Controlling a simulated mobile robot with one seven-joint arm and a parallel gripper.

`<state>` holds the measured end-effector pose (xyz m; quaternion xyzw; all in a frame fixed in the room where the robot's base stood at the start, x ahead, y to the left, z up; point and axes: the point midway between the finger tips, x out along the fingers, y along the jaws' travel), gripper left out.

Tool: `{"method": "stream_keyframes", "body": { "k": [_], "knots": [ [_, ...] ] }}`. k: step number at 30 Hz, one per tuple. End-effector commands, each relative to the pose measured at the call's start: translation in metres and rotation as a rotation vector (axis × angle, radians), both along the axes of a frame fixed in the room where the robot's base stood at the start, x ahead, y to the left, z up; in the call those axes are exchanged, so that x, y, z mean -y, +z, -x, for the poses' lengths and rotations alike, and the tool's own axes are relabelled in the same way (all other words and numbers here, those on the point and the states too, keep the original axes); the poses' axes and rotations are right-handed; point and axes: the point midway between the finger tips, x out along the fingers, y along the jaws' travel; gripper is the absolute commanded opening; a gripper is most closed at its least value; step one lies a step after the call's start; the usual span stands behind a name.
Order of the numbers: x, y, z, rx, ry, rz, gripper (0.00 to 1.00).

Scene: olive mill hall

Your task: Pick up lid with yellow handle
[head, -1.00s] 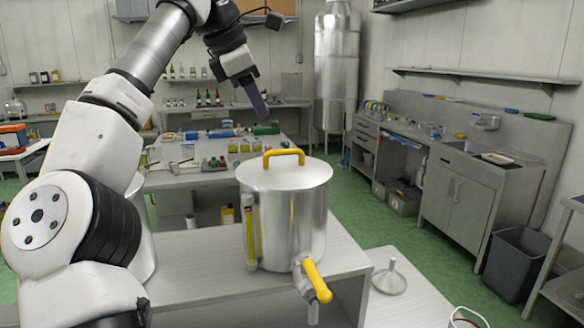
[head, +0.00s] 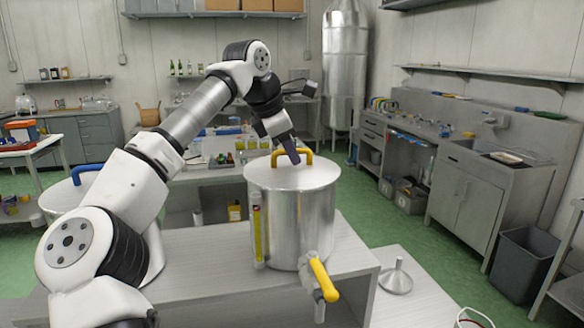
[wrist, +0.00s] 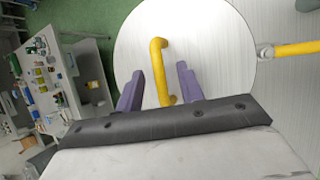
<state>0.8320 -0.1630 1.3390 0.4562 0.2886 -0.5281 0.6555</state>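The lid (head: 318,178) sits on a steel pot (head: 312,225) with a yellow tap, on the grey table in front of me. Its yellow handle (head: 307,156) is an upright arch. My gripper (head: 292,158) is just above the lid at the handle, pointing down. In the wrist view the lid (wrist: 210,50) fills the middle, and the handle (wrist: 156,65) runs between the purple fingers of my gripper (wrist: 160,85). The fingers are apart, with a gap on both sides of the handle.
A second pot with a blue handle (head: 86,170) stands at the left behind my arm. A metal funnel (head: 396,278) stands on a lower surface at the right. The grey table top (head: 235,265) is bare in front of the steel pot.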

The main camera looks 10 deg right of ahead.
Motion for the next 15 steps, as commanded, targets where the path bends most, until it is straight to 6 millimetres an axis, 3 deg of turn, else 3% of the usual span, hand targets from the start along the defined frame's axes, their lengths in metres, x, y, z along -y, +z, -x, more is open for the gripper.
{"method": "stream_keyframes", "body": {
  "k": [5,13,15],
  "knots": [
    [0.0002,-0.0006,-0.0002,0.0,0.0,0.0,0.38],
    [0.0,-0.0003,-0.0001,0.0,0.0,0.0,0.04],
    [0.0,-0.0003,-0.0001,0.0,0.001,0.001,0.0]
  ]
}}
